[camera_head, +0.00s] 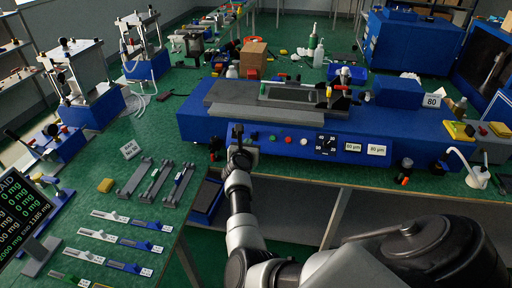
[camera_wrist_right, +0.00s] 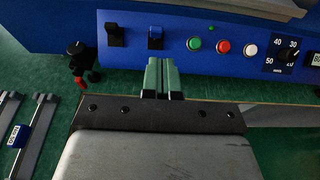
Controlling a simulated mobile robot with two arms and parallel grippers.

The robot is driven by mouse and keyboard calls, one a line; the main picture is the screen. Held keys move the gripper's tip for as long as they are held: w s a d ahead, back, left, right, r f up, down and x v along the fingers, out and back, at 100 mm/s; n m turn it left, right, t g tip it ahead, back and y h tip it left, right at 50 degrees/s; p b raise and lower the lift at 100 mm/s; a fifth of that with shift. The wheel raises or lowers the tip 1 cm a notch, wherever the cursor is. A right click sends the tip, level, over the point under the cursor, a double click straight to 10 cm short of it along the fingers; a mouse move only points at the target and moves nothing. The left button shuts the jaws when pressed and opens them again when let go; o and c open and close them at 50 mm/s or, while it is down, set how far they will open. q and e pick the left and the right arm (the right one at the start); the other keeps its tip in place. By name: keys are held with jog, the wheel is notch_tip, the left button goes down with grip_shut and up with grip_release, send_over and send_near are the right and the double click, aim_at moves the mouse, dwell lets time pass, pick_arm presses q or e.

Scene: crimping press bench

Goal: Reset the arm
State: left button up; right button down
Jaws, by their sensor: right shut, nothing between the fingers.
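My right arm reaches forward from the bottom right of the head view. Its gripper (camera_head: 238,132) is in front of the blue press machine's (camera_head: 208,122) front panel, near the panel's left part. In the right wrist view the two grey-green fingers (camera_wrist_right: 163,76) are together with nothing between them. They point at the panel, just below a blue switch (camera_wrist_right: 155,37). I cannot tell whether they touch the panel. My left gripper is in neither view.
The panel carries a green button (camera_wrist_right: 194,44), a red button (camera_wrist_right: 223,47), a white button (camera_wrist_right: 250,51) and a black dial (camera_wrist_right: 289,52).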

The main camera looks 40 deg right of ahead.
jog(key=s+a+f+n+t+y, duration=0.1)
jog(key=s+a+f+n+y, duration=0.3)
jog(key=f+n, duration=0.55)
jog(key=s+a+f+n+t+y, duration=0.2)
jog(key=a+f+n, duration=0.5)
jog(key=f+n, duration=0.25)
jog(key=s+a+f+n+g+y, duration=0.2)
jog(key=s+a+f+n, duration=0.1)
jog(key=s+f+n, duration=0.3)
jog(key=s+a+f+n+g+y, duration=0.1)
jog(key=s+a+f+n+y, duration=0.1)
jog(key=s+a+f+n, duration=0.35)
pick_arm(q)
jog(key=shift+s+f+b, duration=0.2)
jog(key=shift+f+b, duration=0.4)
jog(key=shift+b, duration=0.05)
pick_arm(e)
jog(key=s+f+n+g, duration=0.3)
jog(key=s+f+n, duration=0.2)
jog(key=s, duration=0.8)
jog(key=s+f+n+g+y, duration=0.1)
jog(key=s+f+n+g, duration=0.2)
jog(key=s, duration=1)
jog(key=s+a+f+n+g, duration=0.1)
jog(key=s+f+n+g, duration=0.2)
jog(key=s+f+n, duration=0.5)
jog(key=s+n, duration=0.2)
jog(key=s, duration=0.3)
jog(key=shift+y, duration=0.3)
